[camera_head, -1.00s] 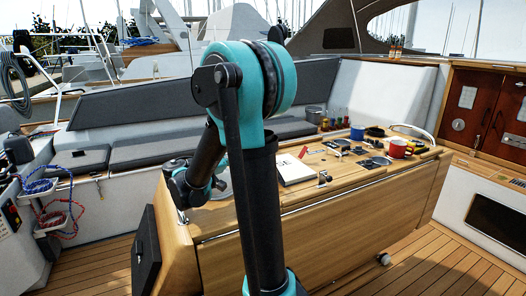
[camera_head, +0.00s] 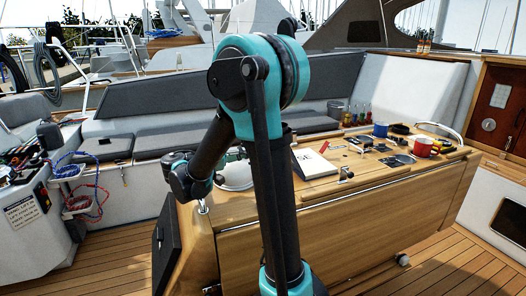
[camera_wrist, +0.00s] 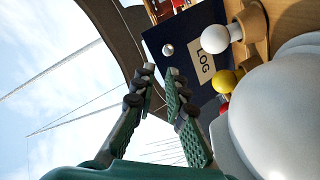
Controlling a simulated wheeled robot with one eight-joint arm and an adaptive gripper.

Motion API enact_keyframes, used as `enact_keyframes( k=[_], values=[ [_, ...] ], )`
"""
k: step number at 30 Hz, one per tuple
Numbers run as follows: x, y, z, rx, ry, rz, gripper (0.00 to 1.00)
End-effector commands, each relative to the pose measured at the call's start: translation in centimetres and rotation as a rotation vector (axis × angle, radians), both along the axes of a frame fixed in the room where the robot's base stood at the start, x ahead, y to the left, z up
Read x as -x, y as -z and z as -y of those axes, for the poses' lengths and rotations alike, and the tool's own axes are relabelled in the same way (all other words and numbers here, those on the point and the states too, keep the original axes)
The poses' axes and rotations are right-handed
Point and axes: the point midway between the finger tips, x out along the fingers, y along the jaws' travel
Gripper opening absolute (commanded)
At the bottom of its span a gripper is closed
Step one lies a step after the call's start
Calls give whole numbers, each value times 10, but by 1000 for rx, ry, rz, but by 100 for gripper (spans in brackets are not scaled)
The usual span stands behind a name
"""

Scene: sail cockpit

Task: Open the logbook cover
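The logbook (camera_wrist: 183,48) is dark blue with a pale label reading LOG (camera_wrist: 201,62). It shows in the upper middle of the wrist view, turned sideways, and its cover looks shut. A small round silvery knob (camera_wrist: 167,49) shows against its cover. My gripper (camera_wrist: 161,71) has its two fingertips apart, with nothing between them. In the wrist view the tips are just below and left of the logbook; no contact is seen. The gripper cannot be made out in the head view, and I cannot identify the logbook there.
A white ball-shaped knob (camera_wrist: 215,39) and a yellow one (camera_wrist: 223,81) are beside the logbook. A large white rounded surface (camera_wrist: 282,120) fills the right.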

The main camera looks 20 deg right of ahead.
Motion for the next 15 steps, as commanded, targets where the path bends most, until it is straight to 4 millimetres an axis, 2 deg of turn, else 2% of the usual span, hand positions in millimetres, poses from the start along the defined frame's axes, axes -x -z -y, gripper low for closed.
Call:
enact_keyframes(
  k=[2,15],
  values=[
    [-1,-1,-5,-29,-2,-152,0],
    [-2,-6,-41,-184,-123,-1291,0]
  ],
)
